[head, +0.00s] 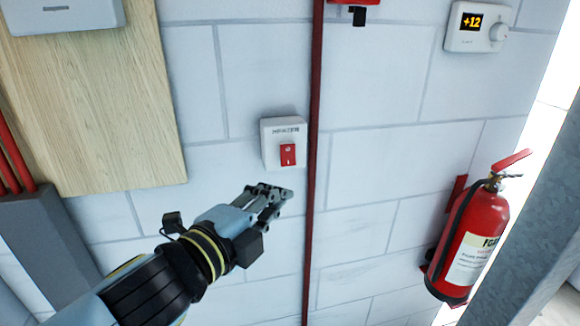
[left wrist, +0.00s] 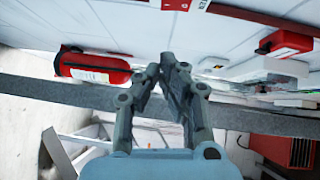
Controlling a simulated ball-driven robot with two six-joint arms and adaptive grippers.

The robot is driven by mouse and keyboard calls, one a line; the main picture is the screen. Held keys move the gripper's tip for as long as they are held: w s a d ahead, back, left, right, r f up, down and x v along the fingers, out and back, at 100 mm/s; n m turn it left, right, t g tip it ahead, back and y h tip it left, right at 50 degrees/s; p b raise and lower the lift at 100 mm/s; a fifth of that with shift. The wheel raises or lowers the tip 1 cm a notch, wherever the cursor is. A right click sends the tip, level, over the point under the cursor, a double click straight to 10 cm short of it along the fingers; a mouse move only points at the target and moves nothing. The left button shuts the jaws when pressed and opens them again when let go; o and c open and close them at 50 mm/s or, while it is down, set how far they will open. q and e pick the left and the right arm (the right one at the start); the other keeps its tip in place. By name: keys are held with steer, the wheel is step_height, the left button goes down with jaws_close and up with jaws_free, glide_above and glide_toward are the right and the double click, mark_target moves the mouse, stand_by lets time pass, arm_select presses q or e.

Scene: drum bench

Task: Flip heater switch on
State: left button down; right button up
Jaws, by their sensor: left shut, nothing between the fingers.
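The heater switch (head: 270,150) is a white box on the pale block wall, with dark lettering at its top and a red rocker (head: 288,155) in its lower part. I cannot tell from the rocker whether it is on or off. My left gripper (head: 284,193) comes in from the lower left, its fingertips just below the box and apart from the rocker in the picture. It is shut and empty. The left wrist view also shows its closed fingers (left wrist: 168,60); a red part and some lettering are cut off at the top edge. My right gripper is not in view.
A dark red pipe (head: 314,200) runs down the wall just right of the switch. A wooden panel (head: 130,100) is at the left, a thermostat (head: 478,27) reading +12 at the upper right. A fire extinguisher (head: 470,240) hangs at the right beside a grey metal post (head: 530,210).

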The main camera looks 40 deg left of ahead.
arm_select(q)
steer(key=w+a+f+p, duration=0.1)
steer(key=w+a, duration=0.2)
steer(key=w, duration=0.6)
steer(key=shift+a, duration=0.25)
steer(key=s+b, duration=0.2)
steer(key=s, duration=0.9)
steer(key=shift+s+d+r, duration=0.15)
steer(key=shift+s+d, duration=0.05)
steer(key=shift+s, duration=0.1)
